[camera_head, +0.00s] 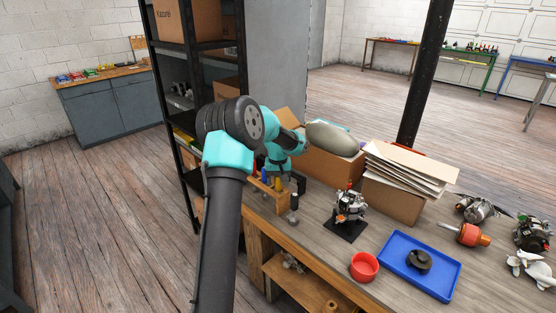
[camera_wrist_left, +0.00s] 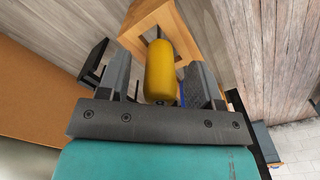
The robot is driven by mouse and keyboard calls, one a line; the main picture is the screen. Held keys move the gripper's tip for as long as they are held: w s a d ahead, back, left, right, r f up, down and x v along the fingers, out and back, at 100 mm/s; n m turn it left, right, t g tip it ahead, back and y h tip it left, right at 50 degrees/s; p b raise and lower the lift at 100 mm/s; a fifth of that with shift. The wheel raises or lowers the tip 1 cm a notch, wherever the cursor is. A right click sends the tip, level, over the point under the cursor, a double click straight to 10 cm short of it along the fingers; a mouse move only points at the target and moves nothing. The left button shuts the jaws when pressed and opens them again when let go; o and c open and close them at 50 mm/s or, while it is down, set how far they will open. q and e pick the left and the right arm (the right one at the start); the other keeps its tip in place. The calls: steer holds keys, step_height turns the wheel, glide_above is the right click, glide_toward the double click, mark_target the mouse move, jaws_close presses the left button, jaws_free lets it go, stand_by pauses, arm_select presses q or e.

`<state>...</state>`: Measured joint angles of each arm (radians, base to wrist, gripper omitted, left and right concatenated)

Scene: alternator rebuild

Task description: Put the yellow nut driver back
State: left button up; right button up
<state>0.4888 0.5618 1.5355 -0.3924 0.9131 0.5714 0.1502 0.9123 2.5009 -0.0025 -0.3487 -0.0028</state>
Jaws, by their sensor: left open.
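The yellow nut driver (camera_wrist_left: 160,72) stands in the wooden tool rack (camera_wrist_left: 158,17), its shaft running toward the wood. In the head view its yellow handle (camera_head: 277,185) shows at the rack (camera_head: 268,196), beside a blue handle (camera_head: 265,176) and a red one (camera_head: 256,170). My left gripper (camera_wrist_left: 161,82) is open, with one finger on each side of the yellow handle and a gap visible on at least one side. In the head view the left gripper (camera_head: 282,180) is small and partly hidden by my arm. My right gripper is not in view.
A grey tool (camera_head: 294,206) stands at the rack's right end. Cardboard boxes (camera_head: 330,168) are behind the rack, with a metal shelf (camera_head: 172,95) to the left. A small machine part (camera_head: 350,205), red bowl (camera_head: 364,266) and blue tray (camera_head: 398,268) are to the right on the bench.

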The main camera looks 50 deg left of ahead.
arm_select(q)
step_height(320, 180, up, 17)
steer(key=shift+f, duration=0.2)
stand_by(0.5)
step_height(320, 180, up, 4)
steer(key=shift+f, duration=0.1)
stand_by(0.6)
